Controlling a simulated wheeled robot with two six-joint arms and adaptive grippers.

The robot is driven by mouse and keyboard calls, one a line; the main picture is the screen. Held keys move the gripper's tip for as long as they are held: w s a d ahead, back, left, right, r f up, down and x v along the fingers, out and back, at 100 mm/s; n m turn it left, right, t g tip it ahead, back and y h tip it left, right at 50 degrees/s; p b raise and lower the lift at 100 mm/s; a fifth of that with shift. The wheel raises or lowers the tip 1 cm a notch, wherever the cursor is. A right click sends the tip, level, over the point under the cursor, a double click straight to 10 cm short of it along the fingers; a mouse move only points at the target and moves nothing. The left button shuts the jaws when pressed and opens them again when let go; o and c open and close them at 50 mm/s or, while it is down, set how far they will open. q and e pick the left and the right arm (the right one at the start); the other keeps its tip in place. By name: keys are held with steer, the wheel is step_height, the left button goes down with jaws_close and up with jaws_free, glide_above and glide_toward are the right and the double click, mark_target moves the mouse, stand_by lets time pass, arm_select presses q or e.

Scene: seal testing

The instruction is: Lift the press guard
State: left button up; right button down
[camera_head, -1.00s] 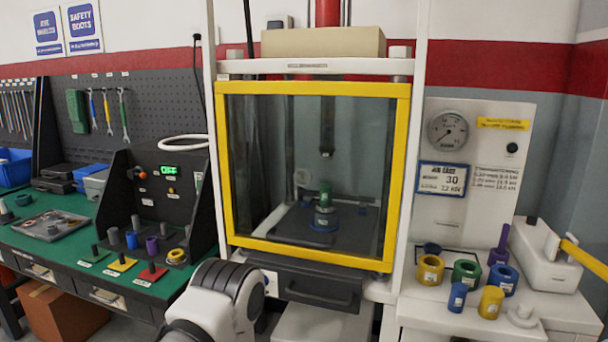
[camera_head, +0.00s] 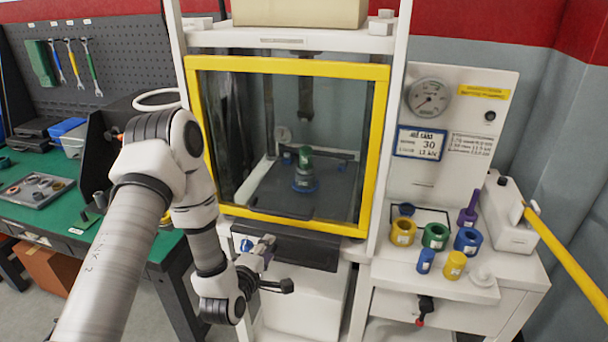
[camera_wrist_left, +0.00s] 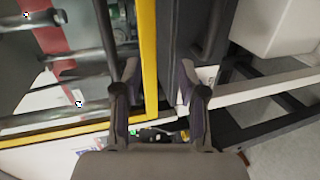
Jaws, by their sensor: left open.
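The press guard (camera_head: 376,150) is a clear panel in a yellow frame. It is down across the front of the press. Behind it, a green and blue part (camera_head: 304,172) stands on the dark press bed. My left gripper (camera_head: 272,262) is open and empty, just below the guard's lower bar, in front of the dark front panel. In the left wrist view, the yellow frame (camera_wrist_left: 148,60) runs between the two open fingers (camera_wrist_left: 159,72) in the picture; I cannot tell how far beyond the fingertips it lies. My right gripper is in neither view.
A white side bench (camera_head: 390,265) at right holds several coloured rings and cylinders. A yellow bar (camera_head: 565,262) extends from a white unit (camera_head: 507,212) there. The green workbench (camera_head: 85,215) with a grey tray (camera_head: 35,188) stands at left.

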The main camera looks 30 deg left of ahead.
arm_select(q)
steer(key=n+p, duration=0.1)
glide_toward(271, 214)
steer(key=w, duration=0.3)
steer(key=shift+y, duration=0.4)
steer(key=x, duration=0.2)
steer(key=p+x, duration=0.1)
steer(key=x, duration=0.1)
steer(key=p+x, duration=0.1)
steer(key=x, duration=0.2)
steer(key=shift+s+a+f, duration=0.1)
steer(key=shift+s+f, duration=0.05)
steer(key=shift+f, duration=0.15)
steer(key=shift+w+a+f, duration=0.15)
steer(key=shift+w+a, duration=0.05)
steer(key=shift+w, duration=0.2)
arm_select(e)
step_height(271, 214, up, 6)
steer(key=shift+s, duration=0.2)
arm_select(q)
steer(key=shift+d, duration=0.1)
jaws_close()
